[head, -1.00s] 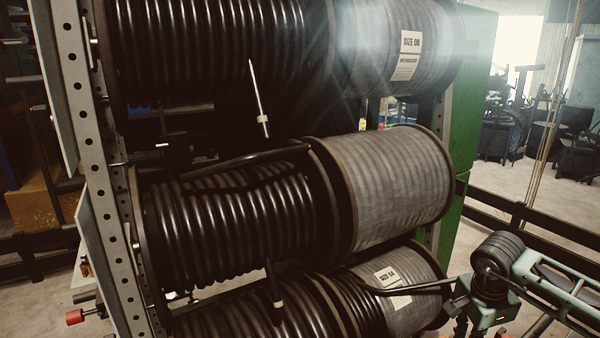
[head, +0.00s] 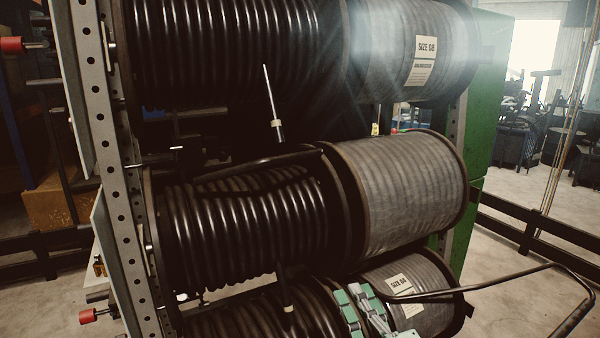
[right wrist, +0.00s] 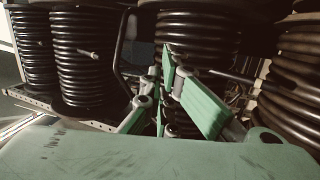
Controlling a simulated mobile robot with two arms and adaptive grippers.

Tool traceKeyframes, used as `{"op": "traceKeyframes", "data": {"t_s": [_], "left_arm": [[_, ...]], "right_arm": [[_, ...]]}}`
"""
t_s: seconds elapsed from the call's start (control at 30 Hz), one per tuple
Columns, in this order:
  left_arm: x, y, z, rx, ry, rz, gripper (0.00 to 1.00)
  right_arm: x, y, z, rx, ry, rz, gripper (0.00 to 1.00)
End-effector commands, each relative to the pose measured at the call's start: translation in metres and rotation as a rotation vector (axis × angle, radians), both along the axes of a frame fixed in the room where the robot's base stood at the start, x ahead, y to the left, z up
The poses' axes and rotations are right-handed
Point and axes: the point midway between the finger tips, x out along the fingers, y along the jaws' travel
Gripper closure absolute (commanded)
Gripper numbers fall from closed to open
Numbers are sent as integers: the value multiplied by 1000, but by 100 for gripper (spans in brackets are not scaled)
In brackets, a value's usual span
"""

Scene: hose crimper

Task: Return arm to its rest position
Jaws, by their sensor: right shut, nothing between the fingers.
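My right gripper (head: 357,294) is low in the head view, in front of the lowest reel, with its green fingers pointing up. Its fingers are together and hold nothing; they also show in the right wrist view (right wrist: 178,72), facing the reels. A black bent bar (head: 480,291) runs from the lowest reel out to the right, beside the gripper. I cannot tell whether they touch. Another black bar (head: 262,161) lies across the top of the middle reel (head: 240,230). My left gripper is not in view.
A rack with a perforated grey post (head: 118,180) carries large hose reels, including a top reel (head: 225,50) and a lowest reel (head: 235,322). A green panel (head: 490,120) stands behind on the right. Floor at the right (head: 510,225) is open, with a dark rail.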

Motion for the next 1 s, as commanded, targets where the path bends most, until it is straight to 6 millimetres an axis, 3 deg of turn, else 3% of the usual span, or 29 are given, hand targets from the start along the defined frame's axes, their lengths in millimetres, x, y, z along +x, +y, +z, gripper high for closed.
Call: {"op": "traceKeyframes", "data": {"t_s": [0.1,0.2,0.3,0.4,0.6,0.8,1.0], "left_arm": [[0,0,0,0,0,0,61],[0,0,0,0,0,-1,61],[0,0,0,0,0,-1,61],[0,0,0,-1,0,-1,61],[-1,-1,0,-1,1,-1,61],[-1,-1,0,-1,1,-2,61],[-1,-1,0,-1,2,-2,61]], "right_arm": [[-15,-54,-68,325,334,-200,100],[-47,-86,-130,547,593,-361,100],[-91,-104,-185,721,826,-507,100],[-137,-110,-224,844,1011,-626,100],[-216,-108,-268,997,1284,-807,100],[-285,-100,-290,1091,1498,-956,100],[-268,-98,-348,1069,1506,-964,100]]}}
